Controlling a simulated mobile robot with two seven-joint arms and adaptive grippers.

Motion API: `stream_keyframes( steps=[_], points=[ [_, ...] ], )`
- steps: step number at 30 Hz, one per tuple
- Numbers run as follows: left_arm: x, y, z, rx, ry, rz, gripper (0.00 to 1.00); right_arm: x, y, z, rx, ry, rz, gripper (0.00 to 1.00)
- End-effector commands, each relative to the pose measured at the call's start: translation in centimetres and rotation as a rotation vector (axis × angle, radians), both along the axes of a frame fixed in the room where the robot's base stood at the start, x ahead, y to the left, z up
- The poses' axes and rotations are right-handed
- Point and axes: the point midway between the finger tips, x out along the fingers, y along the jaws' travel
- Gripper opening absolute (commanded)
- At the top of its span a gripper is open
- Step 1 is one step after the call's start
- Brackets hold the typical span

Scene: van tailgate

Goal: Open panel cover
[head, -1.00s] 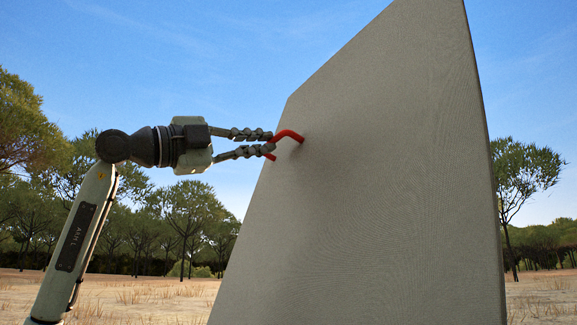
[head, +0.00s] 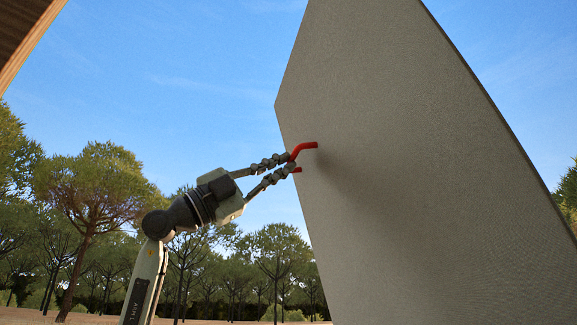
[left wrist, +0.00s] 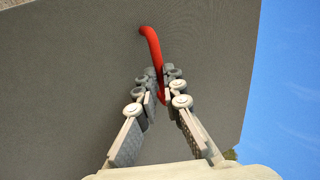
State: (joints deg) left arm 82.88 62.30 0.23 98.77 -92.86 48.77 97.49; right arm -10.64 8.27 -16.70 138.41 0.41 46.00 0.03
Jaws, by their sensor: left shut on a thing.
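The panel cover (head: 390,170) is a large grey board that stands tilted against the sky in the head view. A red bent handle (head: 306,147) sticks out near its left edge. My left gripper (head: 290,164) comes from the lower left and is shut on the red handle. In the left wrist view the two fingers of the left gripper (left wrist: 160,90) close around the red handle (left wrist: 152,48), with the grey panel cover (left wrist: 70,90) behind. Part of the handle is hidden by the fingers. My right gripper is not in view.
A brown wooden edge (head: 22,35) shows at the top left of the head view. Trees (head: 95,195) and dry ground lie far behind. Open sky is to the left of the panel.

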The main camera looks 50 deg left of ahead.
Motion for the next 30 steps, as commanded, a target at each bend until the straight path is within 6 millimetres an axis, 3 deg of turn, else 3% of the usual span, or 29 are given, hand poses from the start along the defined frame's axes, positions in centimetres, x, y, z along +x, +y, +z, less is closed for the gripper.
stream_keyframes(
  steps=[16, 17, 22, 30],
  points=[
    [-0.08, 0.11, -0.54, 0.001, 0.005, 0.0, 0.0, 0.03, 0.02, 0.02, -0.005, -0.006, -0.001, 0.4],
    [-0.07, 0.11, -0.55, 0.001, 0.005, 0.0, 0.1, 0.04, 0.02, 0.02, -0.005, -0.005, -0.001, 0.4],
    [-0.07, 0.11, -0.53, 0.001, 0.005, 0.0, 0.31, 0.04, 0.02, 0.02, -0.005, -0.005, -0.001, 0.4],
    [-0.12, 0.11, -0.53, 0.001, 0.004, 0.0, 0.31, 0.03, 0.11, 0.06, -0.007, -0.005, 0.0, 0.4]
  ],
)
